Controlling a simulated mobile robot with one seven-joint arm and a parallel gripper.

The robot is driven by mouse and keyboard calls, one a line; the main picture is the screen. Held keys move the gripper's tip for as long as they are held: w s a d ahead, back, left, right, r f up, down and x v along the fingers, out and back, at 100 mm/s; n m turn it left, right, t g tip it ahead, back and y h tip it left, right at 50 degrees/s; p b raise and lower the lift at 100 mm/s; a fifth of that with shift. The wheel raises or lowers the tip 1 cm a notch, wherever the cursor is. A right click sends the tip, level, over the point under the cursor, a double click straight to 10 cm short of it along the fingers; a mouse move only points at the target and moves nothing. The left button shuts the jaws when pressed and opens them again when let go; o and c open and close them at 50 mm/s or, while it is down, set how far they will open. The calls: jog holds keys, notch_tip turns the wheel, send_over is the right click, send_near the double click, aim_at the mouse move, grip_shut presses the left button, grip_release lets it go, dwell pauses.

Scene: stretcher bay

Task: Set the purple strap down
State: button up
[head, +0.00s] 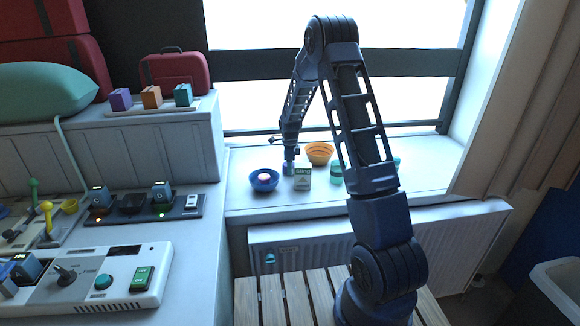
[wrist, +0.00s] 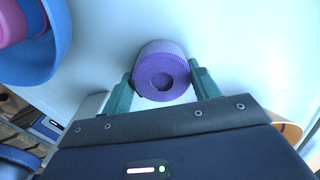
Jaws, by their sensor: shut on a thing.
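The purple strap (wrist: 172,50) is a rolled coil with a hole in its middle, seen close up in the wrist view. My gripper (wrist: 160,82) is shut on it, with one teal finger on each side of the roll. In the head view the strap (head: 288,170) is a small purple patch at the end of my arm, over the white window sill (head: 400,170). My gripper (head: 289,160) points down there. I cannot tell whether the strap touches the sill.
A blue bowl (head: 264,185) holding something pink stands left of the strap. A white and green box (head: 303,182) stands just right, an orange bowl (head: 319,153) behind right, and a teal item (head: 336,175) further right. The sill's right part looks clear.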

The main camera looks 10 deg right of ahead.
jog(key=o, duration=1)
jog(key=shift+f, duration=0.1)
